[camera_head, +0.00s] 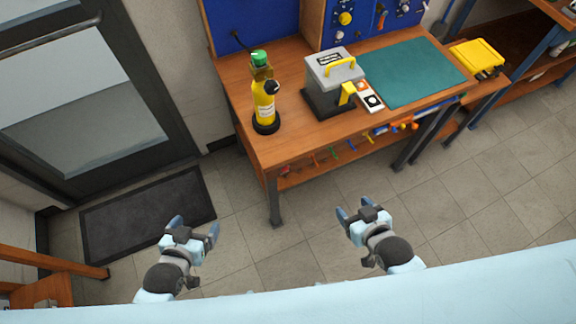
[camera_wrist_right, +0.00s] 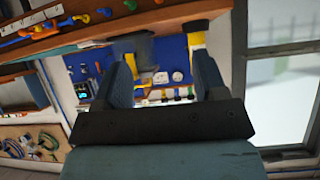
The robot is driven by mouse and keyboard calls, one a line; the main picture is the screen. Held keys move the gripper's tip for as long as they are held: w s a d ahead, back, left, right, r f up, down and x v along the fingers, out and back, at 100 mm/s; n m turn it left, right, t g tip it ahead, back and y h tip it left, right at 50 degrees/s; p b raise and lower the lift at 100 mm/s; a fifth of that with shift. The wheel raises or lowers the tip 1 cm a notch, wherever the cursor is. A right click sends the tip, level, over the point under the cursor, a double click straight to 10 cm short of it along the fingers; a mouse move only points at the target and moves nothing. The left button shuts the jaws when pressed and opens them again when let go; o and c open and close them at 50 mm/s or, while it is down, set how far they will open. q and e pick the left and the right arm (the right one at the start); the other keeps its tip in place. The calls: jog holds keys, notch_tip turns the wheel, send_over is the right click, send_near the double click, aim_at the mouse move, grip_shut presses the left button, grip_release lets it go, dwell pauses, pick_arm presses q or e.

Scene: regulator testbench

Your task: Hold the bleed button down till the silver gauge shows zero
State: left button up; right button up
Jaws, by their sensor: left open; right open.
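The blue panel (camera_head: 372,18) at the back of the bench carries a yellow round part (camera_head: 345,18), a small white round part (camera_head: 340,35) and a silvery round part (camera_head: 404,9). Its top is cut off. I cannot tell which part is the silver gauge or the bleed button, and no reading is legible. My left gripper (camera_head: 195,226) and right gripper (camera_head: 363,208) are open and empty, over the floor in front of the bench, apart from everything. In the right wrist view, the right gripper's fingers (camera_wrist_right: 162,75) frame a distant blue panel with a white dial (camera_wrist_right: 177,76).
On the wooden bench (camera_head: 290,140) stand a yellow cylinder with a green top (camera_head: 264,100) and a grey box with a yellow handle (camera_head: 333,75). A green mat (camera_head: 415,72) lies clear to the right. A yellow case (camera_head: 477,58) sits beyond it. The floor in front is free.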

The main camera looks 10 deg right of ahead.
dwell(0.4)
grip_shut()
dwell(1.6)
